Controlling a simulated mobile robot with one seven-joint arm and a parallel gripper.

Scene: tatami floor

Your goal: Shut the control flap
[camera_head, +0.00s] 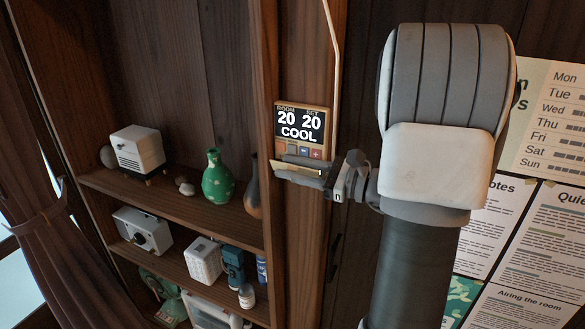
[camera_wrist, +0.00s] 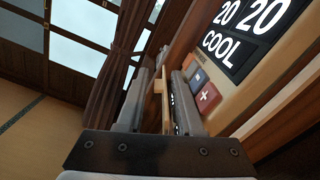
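The wall control panel (camera_head: 302,122) hangs on the wooden post and reads ROOM 20, SET 20, COOL. Blue and red buttons are uncovered below its screen. It also shows at the right of the wrist view (camera_wrist: 228,85). The control flap (camera_wrist: 166,105) stands out from the panel's lower edge, seen nearly edge-on as a thin tan plate with a small tab. It is down and open. My gripper (camera_head: 285,167) is just below the buttons, its fingers apart on either side of the flap. In the wrist view my gripper (camera_wrist: 162,75) shows a gap around the flap; contact is unclear.
Shelves left of the post hold a white heater-like box (camera_head: 138,149), a green vase (camera_head: 217,178), a dark vase (camera_head: 253,190) and a white camera (camera_head: 142,231). Papers (camera_head: 525,225) cover the right wall. A thin cable (camera_head: 333,50) runs above the panel.

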